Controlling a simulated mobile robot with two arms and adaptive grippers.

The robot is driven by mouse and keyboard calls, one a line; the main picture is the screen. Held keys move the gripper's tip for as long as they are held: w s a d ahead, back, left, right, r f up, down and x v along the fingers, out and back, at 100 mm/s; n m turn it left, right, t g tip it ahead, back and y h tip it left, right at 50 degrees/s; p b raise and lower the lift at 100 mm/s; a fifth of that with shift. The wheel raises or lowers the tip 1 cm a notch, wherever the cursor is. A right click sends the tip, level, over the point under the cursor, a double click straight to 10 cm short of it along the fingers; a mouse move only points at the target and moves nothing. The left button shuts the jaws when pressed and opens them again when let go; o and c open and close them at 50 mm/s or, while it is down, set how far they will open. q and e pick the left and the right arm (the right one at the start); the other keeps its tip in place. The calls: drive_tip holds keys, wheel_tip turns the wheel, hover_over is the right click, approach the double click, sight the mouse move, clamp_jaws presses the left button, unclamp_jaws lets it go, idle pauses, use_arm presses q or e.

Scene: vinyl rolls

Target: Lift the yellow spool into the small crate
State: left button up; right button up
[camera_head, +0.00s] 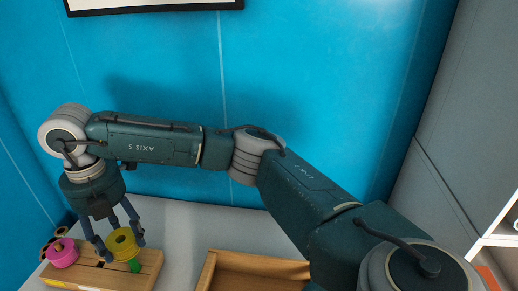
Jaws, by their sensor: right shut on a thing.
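The yellow spool (122,242) is at the lower left, between the fingers of my right gripper (117,243). The right gripper points down and is shut on the spool. A green peg (134,265) shows just below the spool, on a wooden rack (148,272). I cannot tell whether the spool is clear of the peg. A wooden crate (208,268) stands to the right of the rack, cut off by the bottom edge and partly hidden by my right arm. My left gripper is not in view.
A pink spool (62,252) sits at the left of the rack, with dark round things (60,233) by it. The grey table (190,228) is bare between rack and crate. A blue wall (290,80) stands behind, and white shelving (500,235) at the right.

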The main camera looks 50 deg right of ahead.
drive_tip(key=shift+r+p, duration=1.35)
drive_tip(key=shift+r, duration=1.35)
